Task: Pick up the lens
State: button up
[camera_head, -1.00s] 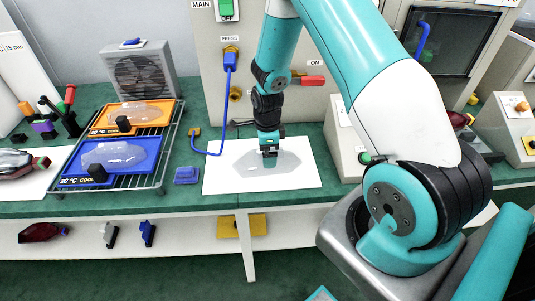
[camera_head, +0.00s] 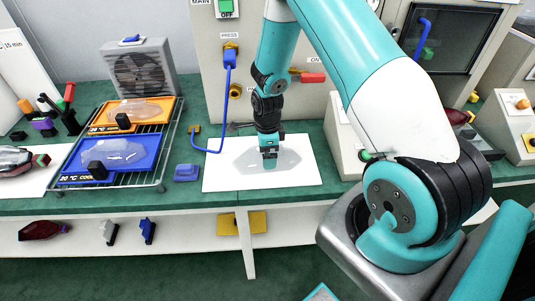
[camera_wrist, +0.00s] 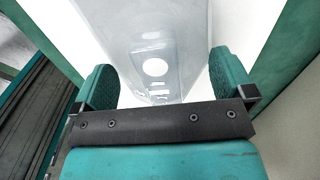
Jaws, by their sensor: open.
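A clear, pale lens (camera_head: 250,162) lies on a white sheet (camera_head: 304,176) on the green bench. It also shows in the wrist view (camera_wrist: 155,40), with a round hole and small slots. My gripper (camera_head: 269,163) is over the right part of the lens in the head view. In the wrist view its two teal fingers (camera_wrist: 166,82) are open, one on each side of the lens's near end. Whether the fingers touch the lens cannot be told. The gripper hides part of the lens in the head view.
A wire rack (camera_head: 162,176) holds an orange tray (camera_head: 160,109) and a blue tray (camera_head: 75,166), each with a clear part. A blue block (camera_head: 187,173) lies left of the sheet. A machine with a blue hose (camera_head: 224,110) stands behind.

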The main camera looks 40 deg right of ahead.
jog(key=c, duration=0.7)
